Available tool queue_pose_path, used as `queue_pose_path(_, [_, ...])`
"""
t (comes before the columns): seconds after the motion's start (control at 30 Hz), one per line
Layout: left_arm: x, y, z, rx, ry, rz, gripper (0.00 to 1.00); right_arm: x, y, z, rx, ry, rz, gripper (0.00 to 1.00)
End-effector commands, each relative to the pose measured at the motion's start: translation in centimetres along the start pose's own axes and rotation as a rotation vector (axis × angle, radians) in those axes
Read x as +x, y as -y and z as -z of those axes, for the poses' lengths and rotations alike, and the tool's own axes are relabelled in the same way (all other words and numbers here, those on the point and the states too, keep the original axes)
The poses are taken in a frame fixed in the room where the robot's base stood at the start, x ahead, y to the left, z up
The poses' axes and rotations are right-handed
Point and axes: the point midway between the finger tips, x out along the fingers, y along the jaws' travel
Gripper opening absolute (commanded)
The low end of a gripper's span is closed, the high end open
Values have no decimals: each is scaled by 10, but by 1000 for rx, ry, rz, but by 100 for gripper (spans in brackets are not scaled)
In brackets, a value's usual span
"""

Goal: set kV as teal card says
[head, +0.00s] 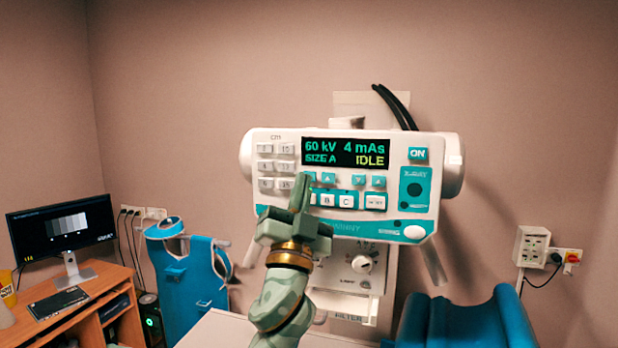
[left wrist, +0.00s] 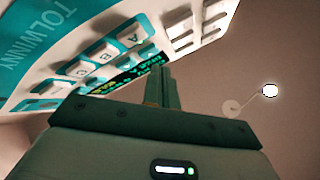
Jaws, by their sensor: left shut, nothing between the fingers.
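The white and teal control panel (head: 290,222) faces me on the wall unit. Its display (head: 345,152) reads 60 kV, 4 mAs, SIZE A, IDLE. Below the display are small teal arrow keys, with an up arrow (head: 328,178) under the kV side and a pair (head: 368,181) under the mAs side. My left gripper (head: 301,178) is shut and empty, its tips over the leftmost arrow key, which is partly hidden. Contact cannot be told. In the left wrist view the shut fingers (left wrist: 167,78) point toward the panel (left wrist: 40,50) near its display. I see no teal card.
Grey number keys (head: 265,166) sit left of the display, A/B/C keys (head: 345,201) below, and an ON key (head: 417,154) right. A desk with a monitor (head: 62,230) stands left, beside a blue apron (head: 190,275). A blue cushion (head: 470,320) is lower right.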

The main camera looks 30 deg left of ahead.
Motion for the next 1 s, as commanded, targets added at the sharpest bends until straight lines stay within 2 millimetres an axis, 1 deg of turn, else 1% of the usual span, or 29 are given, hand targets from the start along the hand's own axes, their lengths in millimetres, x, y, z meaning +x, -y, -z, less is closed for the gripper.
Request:
queue_pose_path(0.73, [0,0,0,0,0,0,0,0,0,0,0,0,0,36])
queue_pose_path(1.0, [5,-4,-4,-1,0,0,0,4,0,-1,0,0,0,36])
